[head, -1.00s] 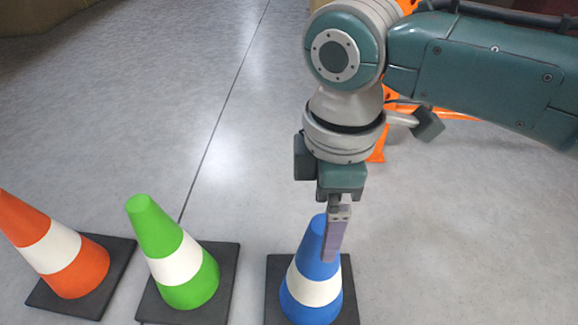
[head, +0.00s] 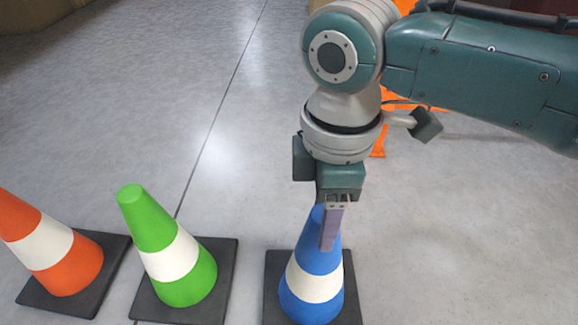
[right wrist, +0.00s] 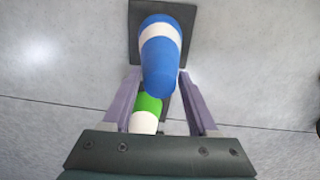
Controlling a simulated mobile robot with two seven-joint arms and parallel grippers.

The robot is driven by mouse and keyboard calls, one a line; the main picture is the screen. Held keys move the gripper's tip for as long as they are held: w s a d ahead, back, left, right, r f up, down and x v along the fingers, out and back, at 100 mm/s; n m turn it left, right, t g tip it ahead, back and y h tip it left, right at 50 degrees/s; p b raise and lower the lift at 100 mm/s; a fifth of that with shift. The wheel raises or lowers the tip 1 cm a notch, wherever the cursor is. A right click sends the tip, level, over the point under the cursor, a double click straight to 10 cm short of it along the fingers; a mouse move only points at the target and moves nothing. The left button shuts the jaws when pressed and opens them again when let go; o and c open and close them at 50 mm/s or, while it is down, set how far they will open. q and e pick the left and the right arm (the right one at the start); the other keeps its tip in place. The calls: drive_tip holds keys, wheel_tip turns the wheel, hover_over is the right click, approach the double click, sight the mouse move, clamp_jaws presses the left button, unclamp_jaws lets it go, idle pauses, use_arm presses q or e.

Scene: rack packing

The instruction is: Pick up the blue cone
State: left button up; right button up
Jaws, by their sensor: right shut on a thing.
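The blue cone (head: 312,262) with a white band stands upright on its dark square base at the bottom of the head view. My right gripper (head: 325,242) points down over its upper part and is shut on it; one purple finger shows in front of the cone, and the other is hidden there. The right wrist view shows the blue cone (right wrist: 163,65) between both fingers of the right gripper (right wrist: 158,78). My left gripper is not in view.
A green cone (head: 150,222) and an orange cone (head: 75,270) stand left of the blue one, each on a dark base. Orange objects (head: 378,150) are partly hidden behind my right arm. The grey floor beyond the cones is largely clear.

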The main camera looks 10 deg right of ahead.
clamp_jaws()
drive_tip(key=shift+r, duration=0.15)
idle(0.4)
